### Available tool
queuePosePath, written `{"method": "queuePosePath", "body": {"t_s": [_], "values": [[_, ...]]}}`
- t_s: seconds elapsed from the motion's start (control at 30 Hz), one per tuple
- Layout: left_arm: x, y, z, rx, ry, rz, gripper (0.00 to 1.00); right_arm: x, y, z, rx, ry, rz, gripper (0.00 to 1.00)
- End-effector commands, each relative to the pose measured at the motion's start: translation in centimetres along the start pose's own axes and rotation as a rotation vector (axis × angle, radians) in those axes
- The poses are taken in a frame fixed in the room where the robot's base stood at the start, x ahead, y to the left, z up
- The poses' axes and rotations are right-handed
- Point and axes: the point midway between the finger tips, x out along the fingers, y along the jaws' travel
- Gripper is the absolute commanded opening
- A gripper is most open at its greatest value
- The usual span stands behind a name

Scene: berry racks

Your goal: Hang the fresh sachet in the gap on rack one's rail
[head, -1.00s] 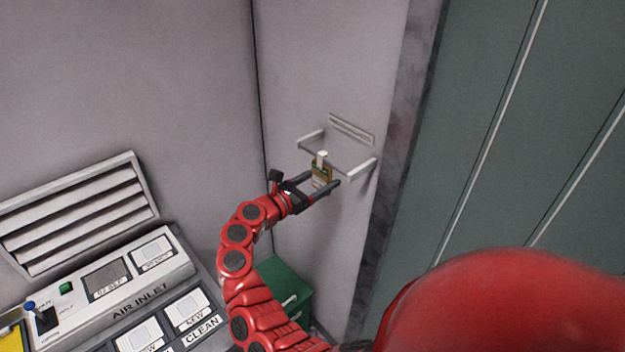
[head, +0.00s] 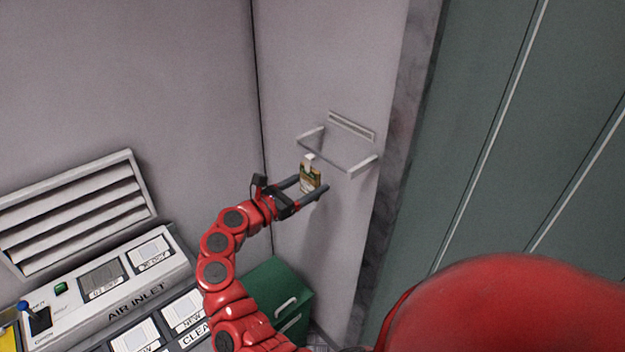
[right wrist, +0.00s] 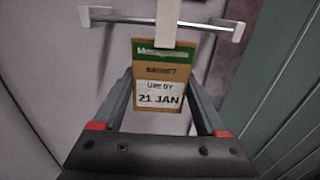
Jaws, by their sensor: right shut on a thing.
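A brown sachet (head: 309,174) with a green band and a white hook on top is in my right gripper (head: 312,184), between its two fingers. In the right wrist view the sachet (right wrist: 160,72) hangs upright and its label reads "USE BY 21 JAN". The held sachet is just left of and below the rail. In the right wrist view the hook overlaps the rail (right wrist: 210,22); the head view shows them apart. My left gripper is not in view.
A label strip (head: 351,126) is on the wall above the rail. A green ribbed wall (head: 520,150) is at the right.

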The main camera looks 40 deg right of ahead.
Motion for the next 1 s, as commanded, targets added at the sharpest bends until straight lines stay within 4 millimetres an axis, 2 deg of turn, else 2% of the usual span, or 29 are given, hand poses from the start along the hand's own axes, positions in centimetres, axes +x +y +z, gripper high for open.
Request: {"method": "queuePosePath", "body": {"t_s": [0.7, 1.0], "values": [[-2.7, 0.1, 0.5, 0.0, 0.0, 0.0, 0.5, -4.7, 0.0, -0.1, 0.0, 0.0, 0.002, 0.43], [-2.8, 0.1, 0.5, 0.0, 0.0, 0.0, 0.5, -5.0, 0.0, 0.0, 0.0, -0.001, 0.001, 0.43]]}}
